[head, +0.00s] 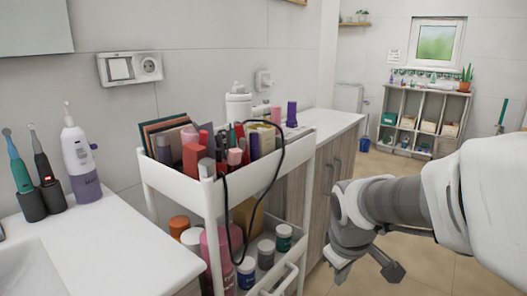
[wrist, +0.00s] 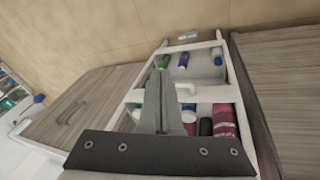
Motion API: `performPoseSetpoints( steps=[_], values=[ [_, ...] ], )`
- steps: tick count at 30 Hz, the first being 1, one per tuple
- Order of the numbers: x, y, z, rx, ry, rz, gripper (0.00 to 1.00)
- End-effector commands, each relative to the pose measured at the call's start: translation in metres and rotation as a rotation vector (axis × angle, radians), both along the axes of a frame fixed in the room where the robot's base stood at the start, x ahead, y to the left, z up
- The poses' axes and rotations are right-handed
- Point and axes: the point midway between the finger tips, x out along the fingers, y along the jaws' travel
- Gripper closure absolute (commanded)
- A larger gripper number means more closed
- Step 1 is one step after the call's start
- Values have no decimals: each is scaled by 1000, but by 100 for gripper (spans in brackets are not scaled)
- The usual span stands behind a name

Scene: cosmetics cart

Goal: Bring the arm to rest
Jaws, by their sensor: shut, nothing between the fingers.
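My arm reaches in from the right of the head view, bent downward at the wrist. My gripper (head: 341,268) hangs in front of the wooden cabinet, right of the white cart (head: 176,187), apart from it in that view. In the wrist view my gripper's fingers (wrist: 160,82) are together with nothing between them. Behind them the wrist view shows the cart's white frame (wrist: 212,93) and jars on its shelf.
The cart's top tray holds boxes and cosmetics, with a black cable (head: 226,210) hanging over its side. A counter with toothbrushes (head: 20,172) stands at left. A wooden cabinet (head: 341,165) is behind. The floor (head: 440,268) at lower right looks open.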

Motion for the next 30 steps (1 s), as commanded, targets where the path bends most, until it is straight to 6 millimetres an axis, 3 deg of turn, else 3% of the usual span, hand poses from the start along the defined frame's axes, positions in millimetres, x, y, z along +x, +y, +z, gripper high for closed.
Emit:
performPoseSetpoints(
  steps=[3, 9, 19, 30],
  values=[
    [-29, 1, 26, 46, -56, -108, 100],
    [-75, 5, 53, 144, -131, -282, 100],
    [-136, 13, 70, 311, -212, -485, 100],
    [-136, 13, 162, 313, -208, -492, 100]
  ],
)
